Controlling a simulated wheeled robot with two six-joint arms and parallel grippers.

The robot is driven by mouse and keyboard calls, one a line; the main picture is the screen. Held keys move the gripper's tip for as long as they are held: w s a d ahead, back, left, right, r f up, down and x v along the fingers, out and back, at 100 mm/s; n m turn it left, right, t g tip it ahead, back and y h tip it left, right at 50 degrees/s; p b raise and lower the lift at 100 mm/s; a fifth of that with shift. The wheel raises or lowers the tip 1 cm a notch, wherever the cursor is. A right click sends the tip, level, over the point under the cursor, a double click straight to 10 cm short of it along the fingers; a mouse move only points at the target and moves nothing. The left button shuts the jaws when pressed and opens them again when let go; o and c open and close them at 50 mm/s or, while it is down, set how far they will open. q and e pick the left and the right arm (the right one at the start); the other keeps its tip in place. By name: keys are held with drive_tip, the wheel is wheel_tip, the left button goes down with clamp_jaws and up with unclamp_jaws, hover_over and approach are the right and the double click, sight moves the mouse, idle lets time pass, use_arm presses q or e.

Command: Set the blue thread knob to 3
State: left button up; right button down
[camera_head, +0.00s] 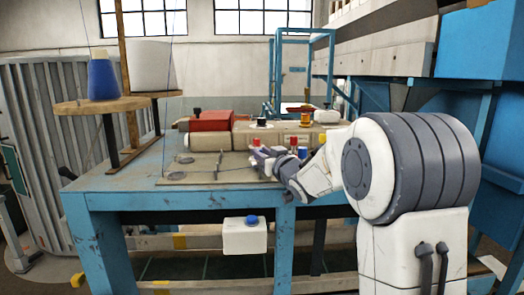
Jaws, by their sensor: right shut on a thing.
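The sewing machine (208,142), pale with a red section, lies on the blue table (120,196). A small blue knob (302,152) shows at its front, below a red knob (293,142) and just right of my right gripper. My right gripper (259,156) reaches in from the right, low in front of the machine. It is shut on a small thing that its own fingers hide. Another red piece (256,142) shows just above the fingertips. I cannot make out a dial number or pointer. My left gripper is out of view.
A blue thread cone (102,78) and a white cone (151,66) stand on round wooden stands at the left. A white box (245,238) with a blue button hangs under the table front. The tabletop left of the machine is mostly clear.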

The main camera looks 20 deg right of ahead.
drive_tip(key=shift+y, duration=0.3)
drive_tip(key=c, duration=0.6)
unclamp_jaws()
drive_tip(key=shift+c, duration=0.2)
drive_tip(key=shift+s+d+b, duration=0.15)
drive_tip(key=shift+s+b, duration=0.2)
drive_tip(key=shift+s, duration=0.1)
drive_tip(key=s+b, duration=0.1)
drive_tip(key=s, duration=0.2)
drive_tip(key=s+b, duration=0.1)
drive_tip(key=s, duration=0.1)
drive_tip(key=s+d+b, duration=0.1)
drive_tip(key=s, duration=0.2)
drive_tip(key=shift+s, duration=0.8)
